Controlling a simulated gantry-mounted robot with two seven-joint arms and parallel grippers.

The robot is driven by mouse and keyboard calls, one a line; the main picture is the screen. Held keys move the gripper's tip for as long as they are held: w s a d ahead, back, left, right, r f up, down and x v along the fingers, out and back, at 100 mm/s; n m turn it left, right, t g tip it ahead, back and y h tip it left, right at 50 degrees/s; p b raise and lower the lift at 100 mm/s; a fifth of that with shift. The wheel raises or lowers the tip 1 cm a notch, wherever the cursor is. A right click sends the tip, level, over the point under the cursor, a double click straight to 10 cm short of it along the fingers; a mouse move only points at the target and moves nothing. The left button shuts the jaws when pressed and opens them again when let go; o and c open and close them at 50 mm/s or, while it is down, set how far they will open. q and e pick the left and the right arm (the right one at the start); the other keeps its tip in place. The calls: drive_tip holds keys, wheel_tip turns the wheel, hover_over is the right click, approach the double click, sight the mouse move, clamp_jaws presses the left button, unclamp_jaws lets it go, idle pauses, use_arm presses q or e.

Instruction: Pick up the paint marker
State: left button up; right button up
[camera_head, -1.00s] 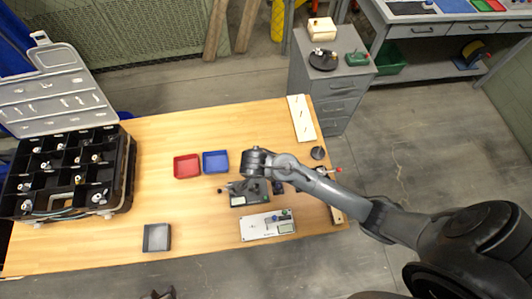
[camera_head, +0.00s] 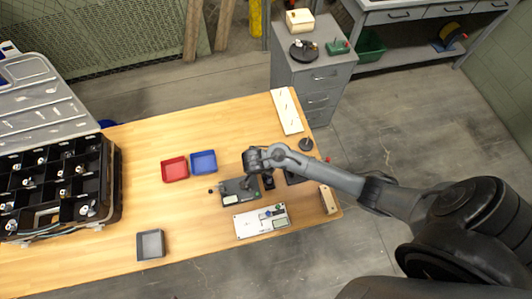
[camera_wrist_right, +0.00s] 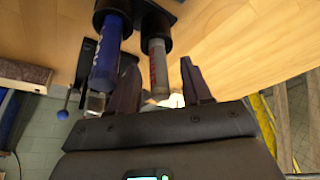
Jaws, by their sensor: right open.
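Two pen-like cylinders show in the right wrist view, their far ends in round black holders: a blue one (camera_wrist_right: 106,58) and a grey one with reddish lettering (camera_wrist_right: 158,68). I cannot tell which is the paint marker. My right gripper (camera_wrist_right: 160,75) is open, with its two fingers on either side of the grey cylinder and no clear contact. The blue cylinder lies outside the left-hand finger. In the head view my right wrist (camera_head: 258,160) is over the table beside a small black stand (camera_head: 268,182) and hides the fingers. My left gripper is not in view.
A dark grey device (camera_head: 240,191) and a white panel (camera_head: 262,221) lie close to my right gripper. A black compartment case (camera_head: 118,190) fills the table's left end.

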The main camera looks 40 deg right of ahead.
drive_tip(key=shift+d+f, duration=0.15)
drive_tip(key=shift+f, duration=0.15)
clamp_jaws()
drive_tip(key=shift+r, duration=0.15)
drive_tip(key=shift+r, duration=0.55)
drive_tip(key=r+p, duration=0.1)
drive_tip(key=r, duration=0.2)
drive_tip(key=shift+s, duration=0.2)
drive_tip(key=s+d+r+p, duration=0.1)
drive_tip(key=s+d+r, duration=0.4)
drive_tip(key=s, duration=0.5)
drive_tip(key=shift+d+r, duration=0.2)
drive_tip(key=shift+r, duration=0.6)
